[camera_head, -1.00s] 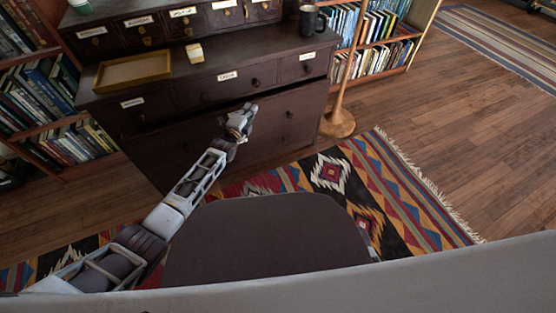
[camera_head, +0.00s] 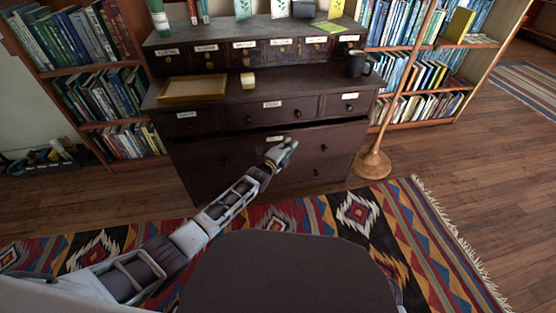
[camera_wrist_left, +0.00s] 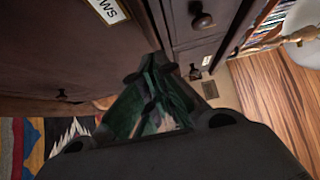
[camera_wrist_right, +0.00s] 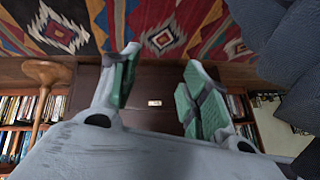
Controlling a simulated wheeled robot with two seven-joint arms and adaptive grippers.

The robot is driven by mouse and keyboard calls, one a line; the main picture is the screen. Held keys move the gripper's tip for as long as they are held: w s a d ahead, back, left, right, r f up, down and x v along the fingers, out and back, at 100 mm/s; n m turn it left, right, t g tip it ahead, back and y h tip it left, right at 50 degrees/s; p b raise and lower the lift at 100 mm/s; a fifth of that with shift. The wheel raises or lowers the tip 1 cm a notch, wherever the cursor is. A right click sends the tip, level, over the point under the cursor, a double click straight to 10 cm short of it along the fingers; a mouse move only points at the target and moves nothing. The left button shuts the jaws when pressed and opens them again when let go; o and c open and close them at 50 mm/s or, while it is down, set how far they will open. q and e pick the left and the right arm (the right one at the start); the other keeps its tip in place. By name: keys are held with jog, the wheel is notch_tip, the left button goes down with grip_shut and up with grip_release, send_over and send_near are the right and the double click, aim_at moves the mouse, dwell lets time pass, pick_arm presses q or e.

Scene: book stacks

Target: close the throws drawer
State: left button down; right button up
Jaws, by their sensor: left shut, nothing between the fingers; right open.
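The throws drawer (camera_head: 225,160) is the wide dark drawer under the row of three small drawers on the dark wooden cabinet. Its front appears to stand slightly out, with a dark gap along its top edge. In the left wrist view a label ending in "WS" (camera_wrist_left: 108,10) sits on a dark front, close to the fingers. My left gripper (camera_head: 285,150) is shut and empty, in front of the drawer's middle; I cannot tell whether it touches. Its green pads (camera_wrist_left: 150,105) show together in the left wrist view. My right gripper (camera_wrist_right: 160,90) is open and empty, with the cabinet beyond.
A wooden stand (camera_head: 373,163) is right of the cabinet. Bookshelves flank it. A patterned rug (camera_head: 420,225) covers the floor in front.

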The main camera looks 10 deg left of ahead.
pick_arm(q)
jog(key=p+v, duration=0.4)
jog(key=v, duration=0.5)
jog(key=shift+s+a, duration=0.25)
pick_arm(e)
notch_tip(320, 180, up, 9)
jog(key=d+g+h, duration=0.1)
jog(key=d, duration=0.1)
jog(key=shift+s+n+g, duration=0.25)
jog(key=shift+n+g, duration=0.05)
jog(key=shift+n, duration=0.1)
pick_arm(q)
jog(key=shift+f, duration=0.1)
pick_arm(e)
jog(key=shift+f, duration=0.1)
